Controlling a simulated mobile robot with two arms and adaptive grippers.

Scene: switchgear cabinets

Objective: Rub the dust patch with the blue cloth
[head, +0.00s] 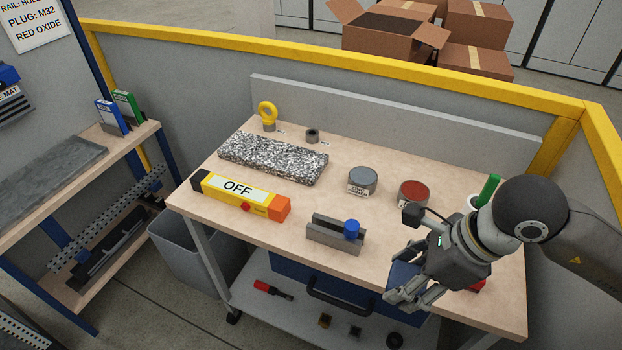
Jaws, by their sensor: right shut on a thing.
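My right gripper (403,297) is low over the front right part of the workbench (300,213), its fingers pointing toward the front edge. It is shut on a dark blue piece that looks like the blue cloth (405,276); the fingers cover part of it. I cannot tell whether the cloth touches the bench top. I cannot make out a dust patch; the gripper and arm hide part of the bench's right side. My left gripper is not in view.
On the bench are a speckled slab (272,158), a yellow OFF bar (240,191), a grey channel block with a blue knob (334,234), a grey tin (363,180) and a red-topped tin (413,192). A back panel (390,125) closes the rear. The front middle is partly clear.

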